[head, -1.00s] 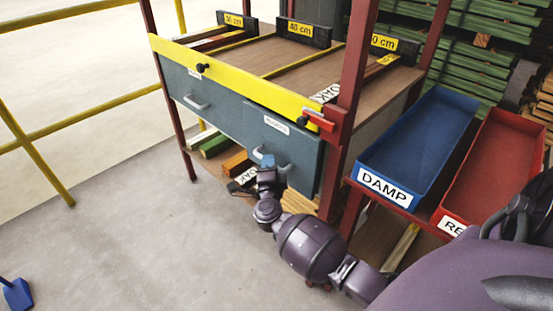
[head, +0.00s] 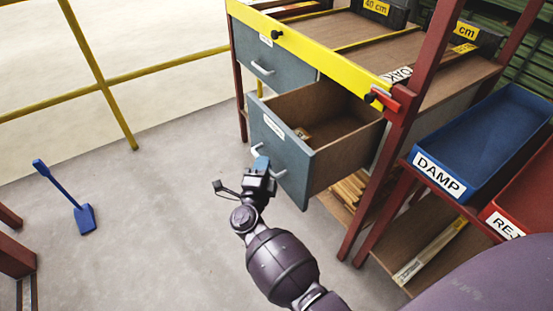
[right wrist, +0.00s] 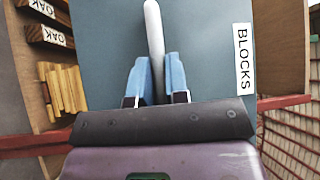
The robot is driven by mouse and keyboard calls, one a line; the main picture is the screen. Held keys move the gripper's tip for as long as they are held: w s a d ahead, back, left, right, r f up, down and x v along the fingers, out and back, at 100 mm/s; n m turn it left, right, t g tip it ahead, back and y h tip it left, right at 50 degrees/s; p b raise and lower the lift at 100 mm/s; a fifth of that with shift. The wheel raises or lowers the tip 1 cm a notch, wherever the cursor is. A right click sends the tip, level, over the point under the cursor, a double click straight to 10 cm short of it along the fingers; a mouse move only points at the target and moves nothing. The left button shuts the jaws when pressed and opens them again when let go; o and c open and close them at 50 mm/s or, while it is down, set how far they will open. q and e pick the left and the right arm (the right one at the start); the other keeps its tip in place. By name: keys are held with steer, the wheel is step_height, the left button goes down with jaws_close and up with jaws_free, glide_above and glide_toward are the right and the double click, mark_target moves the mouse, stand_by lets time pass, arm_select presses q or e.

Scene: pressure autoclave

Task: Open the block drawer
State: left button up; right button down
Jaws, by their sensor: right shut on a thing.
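The block drawer (head: 284,159) is a grey-blue front with a wooden box behind it, pulled well out of the bench in the head view. A small brown block (head: 302,133) lies inside it. Its front (right wrist: 205,50) carries a BLOCKS label in the right wrist view. My right gripper (head: 262,163) is shut on the drawer's pale handle (right wrist: 154,40), with blue fingers on both sides of the bar. The handle also shows in the head view (head: 256,150). My left gripper is not in view.
A second drawer (head: 275,62) to the left is shut. A yellow rail (head: 320,55) runs above the drawers. A blue DAMP tray (head: 470,150) and a red tray (head: 515,205) stand at right. A blue scoop-like tool (head: 82,215) is on the open floor at left.

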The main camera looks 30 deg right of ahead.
steer(key=shift+a, duration=0.6)
steer(key=c, duration=1.1)
jaws_free()
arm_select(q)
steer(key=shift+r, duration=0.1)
arm_select(e)
steer(key=shift+s, duration=0.1)
